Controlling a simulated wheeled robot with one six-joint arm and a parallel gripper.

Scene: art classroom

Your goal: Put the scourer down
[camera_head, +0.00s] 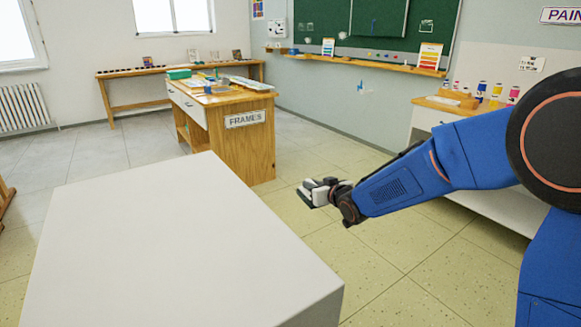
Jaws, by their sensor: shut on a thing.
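My gripper (314,193) is at the end of my blue arm, right of the middle of the head view. It is seen small and from the side, over the tiled floor, beyond the right edge of a white block-like surface. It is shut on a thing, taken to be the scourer. The scourer's shape and colour cannot be made out apart from the white and dark parts of the gripper.
The broad white top (165,245) in the left foreground is bare. A wooden FRAMES desk (262,150) stands behind it with a green box (179,74) and flat items. A paint counter (428,117) is at right. Tiled floor (395,255) is clear between.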

